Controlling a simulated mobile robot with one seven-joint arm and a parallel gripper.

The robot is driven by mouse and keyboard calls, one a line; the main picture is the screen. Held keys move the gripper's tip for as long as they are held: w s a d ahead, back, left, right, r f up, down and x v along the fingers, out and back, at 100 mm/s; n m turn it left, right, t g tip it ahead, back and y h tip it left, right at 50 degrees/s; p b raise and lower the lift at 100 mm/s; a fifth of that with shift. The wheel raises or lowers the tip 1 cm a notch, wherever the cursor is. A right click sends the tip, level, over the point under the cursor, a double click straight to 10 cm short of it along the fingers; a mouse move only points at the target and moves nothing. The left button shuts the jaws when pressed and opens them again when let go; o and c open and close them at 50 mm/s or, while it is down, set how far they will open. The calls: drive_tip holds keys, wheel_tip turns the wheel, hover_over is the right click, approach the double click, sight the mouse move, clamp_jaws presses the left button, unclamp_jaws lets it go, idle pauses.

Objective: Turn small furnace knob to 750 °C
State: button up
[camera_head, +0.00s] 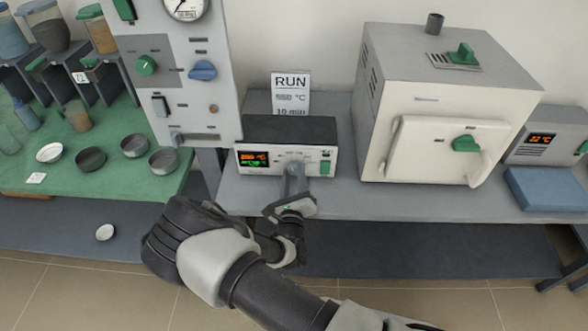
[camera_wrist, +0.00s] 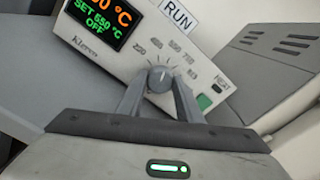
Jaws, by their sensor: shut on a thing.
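The knob (camera_wrist: 160,78) is a small grey dial on the cream front panel (camera_wrist: 140,50) of a low control unit. Printed temperature marks fan out above it, too small to read surely. In the wrist view my gripper (camera_wrist: 159,92) is shut on the knob, one finger on each side. The display (camera_wrist: 96,18) shows an orange reading, partly cut off, and a green line that seems to say SET 650 °C, OFF. In the head view the unit (camera_head: 250,168) sits on the grey bench, and my gripper (camera_head: 294,178) reaches its front and hides the knob.
A RUN sign (camera_head: 291,90) stands behind the unit. A green rocker switch (camera_head: 325,168) is right of the knob. A large cream furnace (camera_head: 440,110) stands to the right, a tall grey panel (camera_head: 185,80) to the left. Dishes sit on a green mat (camera_head: 120,185) further left.

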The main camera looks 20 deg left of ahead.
drive_tip(key=m+p, duration=0.1)
drive_tip(key=m, duration=0.2)
drive_tip(key=shift+r+m, duration=0.1)
drive_tip(key=shift+m, duration=0.2)
drive_tip(key=shift+m+p, duration=0.6)
drive_tip(key=shift+m, duration=1)
drive_tip(key=o, duration=1)
drive_tip(key=shift+o, duration=0.2)
drive_tip(key=v, duration=1.7)
drive_tip(key=shift+s, duration=0.15)
